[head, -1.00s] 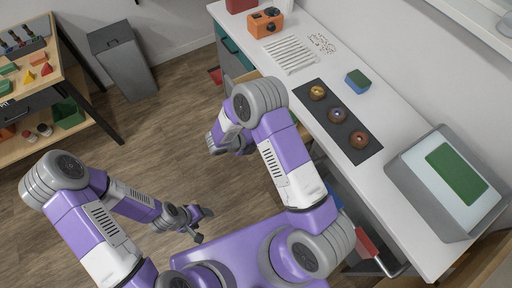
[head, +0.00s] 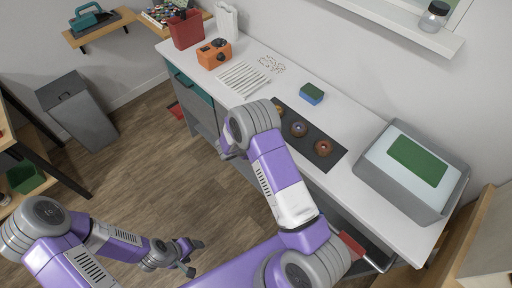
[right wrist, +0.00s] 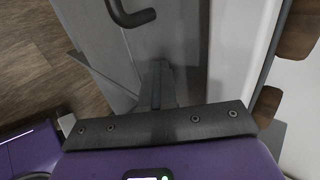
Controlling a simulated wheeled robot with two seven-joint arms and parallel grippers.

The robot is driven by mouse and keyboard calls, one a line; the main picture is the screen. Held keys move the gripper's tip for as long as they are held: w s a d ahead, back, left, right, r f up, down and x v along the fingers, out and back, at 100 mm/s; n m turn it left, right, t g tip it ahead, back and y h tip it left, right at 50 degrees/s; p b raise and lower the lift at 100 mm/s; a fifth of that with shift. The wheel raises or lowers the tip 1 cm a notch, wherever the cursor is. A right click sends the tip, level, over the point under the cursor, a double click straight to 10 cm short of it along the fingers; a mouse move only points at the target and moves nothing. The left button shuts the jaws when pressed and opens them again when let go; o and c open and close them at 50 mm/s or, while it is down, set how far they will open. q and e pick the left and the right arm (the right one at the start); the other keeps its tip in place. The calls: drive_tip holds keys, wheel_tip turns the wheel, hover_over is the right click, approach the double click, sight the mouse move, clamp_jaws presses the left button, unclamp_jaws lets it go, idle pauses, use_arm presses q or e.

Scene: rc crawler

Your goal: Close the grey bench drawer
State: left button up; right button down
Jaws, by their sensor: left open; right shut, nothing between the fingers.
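The grey bench front shows in the right wrist view (right wrist: 105,45), with a dark bar handle (right wrist: 132,14) at its top. I cannot tell in either view how far the grey drawer stands out. My right gripper shows in the right wrist view (right wrist: 158,88) as dark fingers shut together, with nothing between them, close to the grey front and below the handle. In the head view the right hand is beside the bench front, mostly hidden behind my own arm. My left gripper (head: 192,256) is open and empty over the floor, away from the bench.
A teal drawer front (head: 190,88) is at the bench's far end.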

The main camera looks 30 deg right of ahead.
drive_tip(key=shift+d+r, duration=0.1)
drive_tip(key=shift+d, duration=0.3)
drive_tip(key=s+a+r+p, duration=0.2)
drive_tip(key=a+r, duration=0.4)
drive_tip(key=a, duration=0.5)
drive_tip(key=shift+s+a+r, duration=0.3)
drive_tip(key=shift+s+a, duration=0.05)
drive_tip(key=shift+s, duration=0.15)
